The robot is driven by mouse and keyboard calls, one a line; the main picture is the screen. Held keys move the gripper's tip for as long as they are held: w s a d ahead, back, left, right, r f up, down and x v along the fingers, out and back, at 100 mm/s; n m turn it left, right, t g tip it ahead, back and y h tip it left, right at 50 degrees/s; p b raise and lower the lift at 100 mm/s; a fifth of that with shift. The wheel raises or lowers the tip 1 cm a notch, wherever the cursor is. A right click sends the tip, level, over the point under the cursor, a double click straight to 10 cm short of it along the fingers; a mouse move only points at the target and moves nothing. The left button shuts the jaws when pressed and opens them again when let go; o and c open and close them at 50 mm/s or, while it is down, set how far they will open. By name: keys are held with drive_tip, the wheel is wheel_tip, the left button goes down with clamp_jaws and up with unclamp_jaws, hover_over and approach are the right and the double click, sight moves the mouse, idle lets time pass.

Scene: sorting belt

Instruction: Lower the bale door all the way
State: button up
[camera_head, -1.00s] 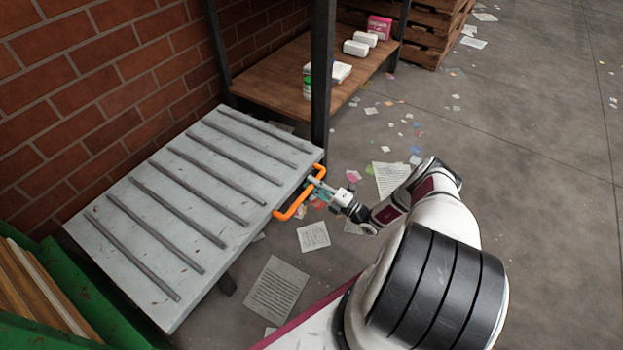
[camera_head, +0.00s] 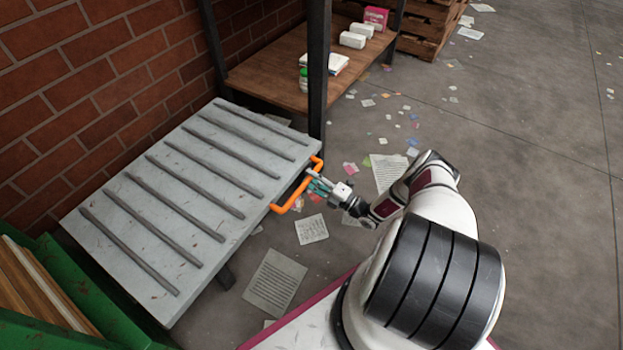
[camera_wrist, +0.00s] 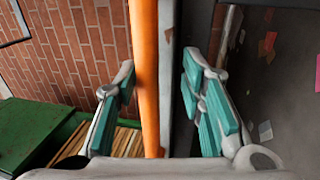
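The bale door (camera_head: 150,215), a pale grey scuffed panel with several dark ribs, lies out flat or nearly flat above the floor. Its orange bar handle (camera_head: 292,207) is on its right edge; it also stands upright through the wrist view (camera_wrist: 146,75). My gripper (camera_head: 314,186) is at the handle. In the wrist view my gripper (camera_wrist: 162,100) has its teal-padded fingers wide apart, one on each side of the handle and the grey door edge. A gap shows between the handle and each finger. The fingertips partly overlap the handle in the head view.
A green machine body (camera_head: 75,285) with brown boards is at the lower left, a brick wall (camera_head: 100,90) behind. A dark shelf post (camera_head: 318,75) stands close past the door's far corner. Scattered papers (camera_head: 274,283) lie on the floor; open floor is at right.

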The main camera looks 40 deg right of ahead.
drive_tip(key=v, duration=1.1)
drive_tip(key=shift+s+d, duration=0.15)
drive_tip(key=shift+s, duration=0.1)
